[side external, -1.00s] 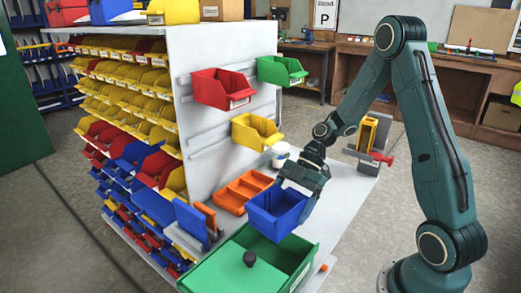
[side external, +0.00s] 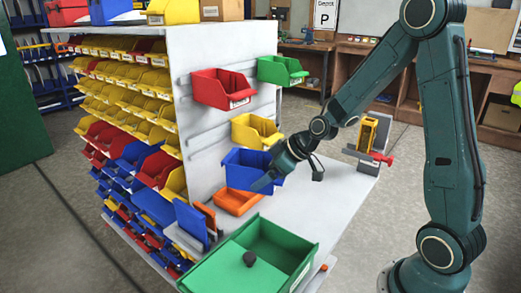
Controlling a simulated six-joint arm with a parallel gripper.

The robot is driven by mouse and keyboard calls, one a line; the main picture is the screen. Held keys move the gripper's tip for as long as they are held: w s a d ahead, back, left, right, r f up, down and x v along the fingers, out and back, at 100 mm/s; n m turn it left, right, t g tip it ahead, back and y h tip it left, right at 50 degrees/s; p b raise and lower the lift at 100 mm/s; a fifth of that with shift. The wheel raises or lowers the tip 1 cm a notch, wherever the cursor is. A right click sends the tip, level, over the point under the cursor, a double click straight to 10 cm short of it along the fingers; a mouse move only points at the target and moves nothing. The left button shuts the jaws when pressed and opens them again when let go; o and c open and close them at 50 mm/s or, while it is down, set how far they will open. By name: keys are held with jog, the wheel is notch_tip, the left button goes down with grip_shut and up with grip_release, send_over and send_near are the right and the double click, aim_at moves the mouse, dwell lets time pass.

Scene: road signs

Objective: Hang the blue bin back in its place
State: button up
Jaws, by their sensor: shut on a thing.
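The blue bin (side external: 243,165) is in the side external view, held up above the orange tray and close to the white panel (side external: 203,148). My gripper (side external: 283,174) is shut on the bin at its right side. The bin looks roughly level. On the panel hang a red bin (side external: 222,91), a green bin (side external: 281,72) and a yellow bin (side external: 256,131), with bare grey rails below the red one. The blue bin is just left of and below the yellow bin. I cannot tell whether its back touches the panel.
An orange tray (side external: 237,202) lies on the shelf below the blue bin. A large green box (side external: 275,246) with a dark knob stands at the front. A yellow-and-grey device with a red part (side external: 371,141) stands at the right edge. The shelf's middle right is clear.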

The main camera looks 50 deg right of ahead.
aim_at(234, 150)
jog(key=shift+w+d+r+m+t+h, duration=0.15)
jog(key=shift+w+r+m+h, duration=0.3)
jog(key=shift+r+m, duration=0.25)
jog(key=shift+w+d+r+m+t+h, duration=0.1)
jog(key=shift+w+r+m+h, duration=0.2)
jog(key=shift+r+m+h, duration=0.45)
jog(key=shift+w+d+r+m+t+h, duration=0.15)
jog(key=shift+w+r+m+h, duration=0.2)
jog(key=shift+r+m, duration=0.35)
jog(key=shift+w+r, duration=0.15)
jog(key=shift+w, duration=0.15)
jog(key=w, duration=0.9)
jog(key=shift+w, duration=0.2)
jog(key=shift+f, duration=1.05)
dwell(0.6)
dwell(0.3)
jog(key=o, duration=0.8)
jog(key=shift+o, duration=0.2)
